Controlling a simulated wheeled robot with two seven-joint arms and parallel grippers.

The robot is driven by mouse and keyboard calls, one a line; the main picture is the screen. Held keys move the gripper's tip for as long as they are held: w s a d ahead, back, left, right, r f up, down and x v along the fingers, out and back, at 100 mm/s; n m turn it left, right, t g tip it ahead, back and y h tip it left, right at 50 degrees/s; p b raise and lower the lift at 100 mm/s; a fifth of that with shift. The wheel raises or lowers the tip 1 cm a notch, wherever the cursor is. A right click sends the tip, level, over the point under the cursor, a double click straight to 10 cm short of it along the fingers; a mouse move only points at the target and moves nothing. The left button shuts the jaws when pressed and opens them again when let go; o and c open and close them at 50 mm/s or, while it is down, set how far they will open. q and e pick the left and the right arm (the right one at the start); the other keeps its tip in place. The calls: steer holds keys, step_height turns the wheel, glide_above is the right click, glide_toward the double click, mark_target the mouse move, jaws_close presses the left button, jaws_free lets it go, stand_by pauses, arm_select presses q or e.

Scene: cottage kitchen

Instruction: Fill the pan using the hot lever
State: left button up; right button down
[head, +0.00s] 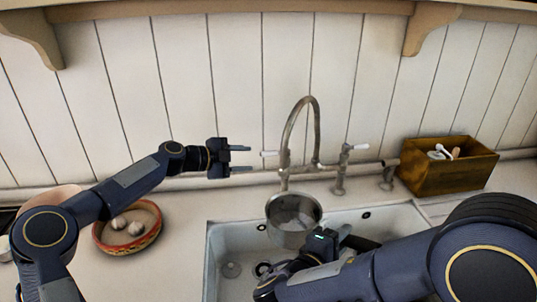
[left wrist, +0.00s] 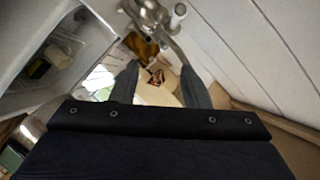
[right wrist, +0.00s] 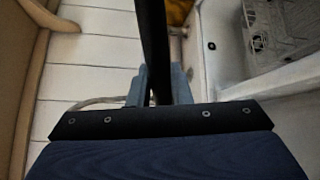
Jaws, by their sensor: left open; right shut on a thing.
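The metal pan (head: 285,236) is held over the sink, below the tap (head: 288,130). My right gripper (head: 341,236) is shut on its dark handle, which shows as a bar (right wrist: 152,45) between the fingers in the right wrist view. My left gripper (head: 240,160) is open and empty, left of the tap. Its fingers point at the white-tipped left lever (head: 269,153), with a small gap. A right lever (head: 361,147) also has a white tip. No hot marking is readable. I cannot tell whether water runs. The tap also shows in the left wrist view (left wrist: 150,14).
The white sink (head: 214,256) lies below the pan. A red-rimmed bowl (head: 128,248) with several pale round things stands on the left counter. A wooden box (head: 450,178) with utensils stands at the back right. The plank wall is close behind the tap.

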mark_target(269, 153)
arm_select(q)
steer(key=w+a+f+t, duration=0.1)
steer(key=w+a+f, duration=0.1)
steer(key=w, duration=0.2)
steer(key=x, duration=1.1)
steer(key=shift+w+d, duration=0.2)
steer(key=shift+d, duration=0.05)
steer(key=shift+r, duration=0.1)
jaws_close()
